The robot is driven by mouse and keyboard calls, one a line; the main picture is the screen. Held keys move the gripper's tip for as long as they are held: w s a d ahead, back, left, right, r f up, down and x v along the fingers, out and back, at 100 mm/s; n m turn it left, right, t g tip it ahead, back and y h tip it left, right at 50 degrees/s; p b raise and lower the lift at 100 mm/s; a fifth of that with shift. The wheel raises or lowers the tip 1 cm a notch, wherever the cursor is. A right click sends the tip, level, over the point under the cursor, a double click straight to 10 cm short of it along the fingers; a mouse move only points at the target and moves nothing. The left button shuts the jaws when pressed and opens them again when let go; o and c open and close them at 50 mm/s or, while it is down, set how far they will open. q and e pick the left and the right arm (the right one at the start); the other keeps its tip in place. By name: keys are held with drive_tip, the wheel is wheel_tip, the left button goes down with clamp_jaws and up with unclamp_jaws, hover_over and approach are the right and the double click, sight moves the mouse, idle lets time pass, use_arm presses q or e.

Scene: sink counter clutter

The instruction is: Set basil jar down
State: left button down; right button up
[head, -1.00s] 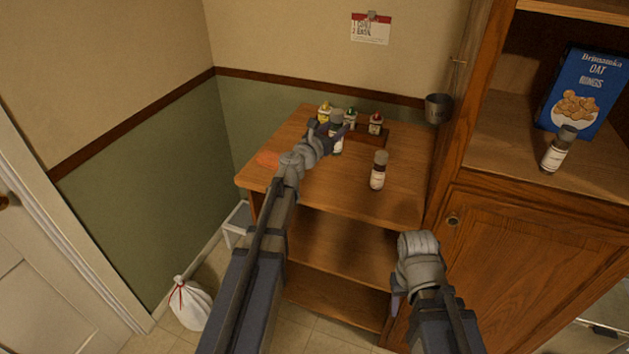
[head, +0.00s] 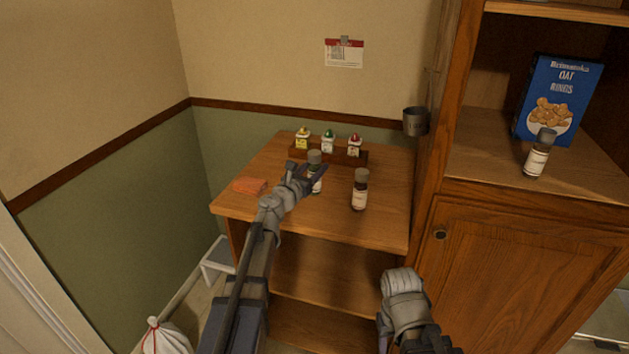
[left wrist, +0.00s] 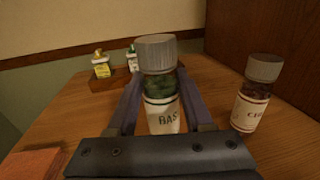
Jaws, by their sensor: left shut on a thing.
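The basil jar (left wrist: 160,88) has a grey ribbed lid, green contents and a white label reading "BAS". It stands upright between the fingers of my left gripper (head: 306,178), which is shut on it above the wooden shelf top (head: 385,226). In the head view the jar (head: 314,158) is partly hidden by the gripper. I cannot tell whether its base touches the wood. My right gripper (head: 385,330) is low in front of the shelf, and its fingers are mostly hidden.
A second jar (head: 360,190) with dark contents stands to the right. A wooden rack (head: 320,156) with several small bottles is behind. An orange cloth (head: 249,186) lies at the left. Another jar (head: 539,154) and a cereal box (head: 558,100) stand in the cabinet.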

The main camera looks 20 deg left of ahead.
use_arm(q)
wheel_tip(320, 180, down, 3)
drive_tip(key=shift+f+b, duration=0.1)
drive_tip(key=shift+b, duration=1)
drive_tip(key=shift+r, duration=0.2)
drive_tip(key=shift+f, duration=0.15)
drive_tip(key=shift+c, duration=1.5)
unclamp_jaws()
drive_tip(key=shift+r, duration=0.3)
drive_tip(key=v, duration=1.2)
drive_tip(key=shift+f, duration=0.1)
